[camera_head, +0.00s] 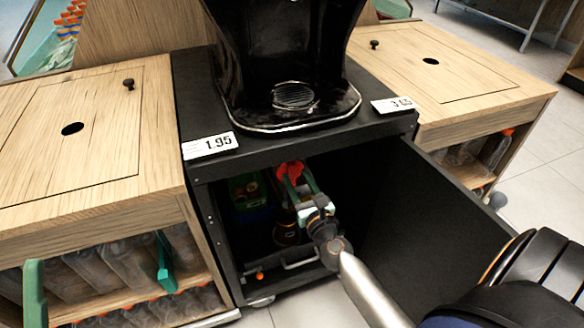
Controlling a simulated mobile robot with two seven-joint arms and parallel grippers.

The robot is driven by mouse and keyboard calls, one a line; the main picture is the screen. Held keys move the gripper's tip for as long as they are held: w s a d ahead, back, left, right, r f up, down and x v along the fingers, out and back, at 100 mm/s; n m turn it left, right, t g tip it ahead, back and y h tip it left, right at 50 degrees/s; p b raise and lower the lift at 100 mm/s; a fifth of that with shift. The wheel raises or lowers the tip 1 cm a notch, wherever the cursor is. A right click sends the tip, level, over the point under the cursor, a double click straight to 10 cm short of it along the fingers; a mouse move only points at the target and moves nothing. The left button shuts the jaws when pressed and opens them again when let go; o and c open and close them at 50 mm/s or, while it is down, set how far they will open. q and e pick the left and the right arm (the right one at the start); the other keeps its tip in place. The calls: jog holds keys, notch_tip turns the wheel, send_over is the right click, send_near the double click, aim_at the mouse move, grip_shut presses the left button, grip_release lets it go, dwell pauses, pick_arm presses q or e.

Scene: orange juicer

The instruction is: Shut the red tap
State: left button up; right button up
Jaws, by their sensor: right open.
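The red tap (291,170) is inside the open dark cabinet under the juicer, near the top of the opening. My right gripper (298,189) reaches into the cabinet from the right, with its green fingers open right beside the tap. I cannot tell whether they touch it, and the gripper partly hides what is below the tap. My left gripper (99,277) shows only as two green fingertips at the lower left. They are wide apart and empty, in front of the left wooden counter.
The black juicer (293,60) stands on the cabinet top. The open cabinet door (425,215) is to the right of my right gripper. Wooden counters flank the cabinet, with bottles (120,262) on the left one's shelves. A green container (248,190) is inside the cabinet.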

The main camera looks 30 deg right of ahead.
aim_at(294, 173)
jog(key=shift+x, duration=2.1)
jog(key=shift+d, duration=0.1)
grip_shut()
